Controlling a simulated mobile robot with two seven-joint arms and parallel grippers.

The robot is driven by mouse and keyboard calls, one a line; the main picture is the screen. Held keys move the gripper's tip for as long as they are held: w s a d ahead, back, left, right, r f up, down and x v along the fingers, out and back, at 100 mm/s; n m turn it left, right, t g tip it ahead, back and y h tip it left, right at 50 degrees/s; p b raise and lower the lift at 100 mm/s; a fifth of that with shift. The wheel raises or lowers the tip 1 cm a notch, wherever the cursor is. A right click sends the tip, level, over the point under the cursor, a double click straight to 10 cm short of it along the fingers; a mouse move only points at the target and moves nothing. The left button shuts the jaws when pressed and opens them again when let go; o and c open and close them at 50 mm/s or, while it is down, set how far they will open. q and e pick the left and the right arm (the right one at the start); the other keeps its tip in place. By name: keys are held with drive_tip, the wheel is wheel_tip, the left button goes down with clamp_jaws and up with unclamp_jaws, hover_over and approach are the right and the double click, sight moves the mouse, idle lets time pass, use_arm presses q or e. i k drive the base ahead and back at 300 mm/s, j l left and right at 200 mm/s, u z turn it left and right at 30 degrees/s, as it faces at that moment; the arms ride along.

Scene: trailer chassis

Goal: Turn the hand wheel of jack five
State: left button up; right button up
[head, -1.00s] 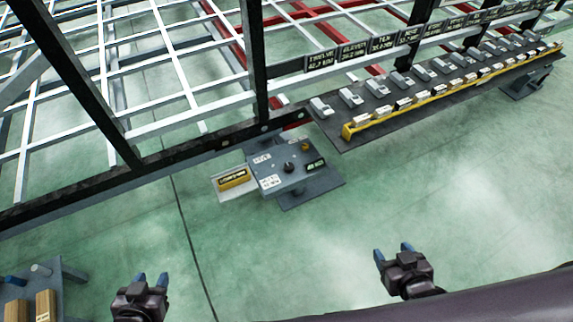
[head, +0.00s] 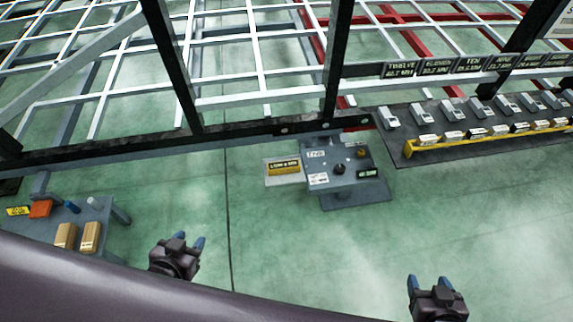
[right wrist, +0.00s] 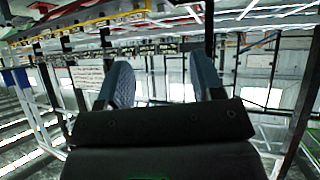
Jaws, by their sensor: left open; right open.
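A grey jack box (head: 325,175) with a small white label that seems to read FIVE stands on a floor plate by the black chassis rail. On its top are a round black knob (head: 339,169), a brownish knob (head: 361,153) and a small dark display with green figures (head: 368,174). Which knob is the hand wheel, I cannot tell. My left gripper (head: 190,241) is open and empty, nearer to me and left of the box. My right gripper (head: 428,282) is open and empty, nearer to me and right of it. Its spread fingers also show in the right wrist view (right wrist: 165,85).
A yellow-labelled block (head: 284,166) sits on a pale plate left of the box. A dark shelf (head: 400,155) with several grey devices stands at right. A grey table (head: 115,218) with brown boxes (head: 90,236) is at left. Green floor (head: 300,245) between is clear.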

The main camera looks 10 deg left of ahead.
sight(340, 170)
drive_tip(key=i+j, duration=0.15)
drive_tip(key=i, duration=0.35)
drive_tip(key=i+j, duration=0.2)
drive_tip(key=i, duration=0.3)
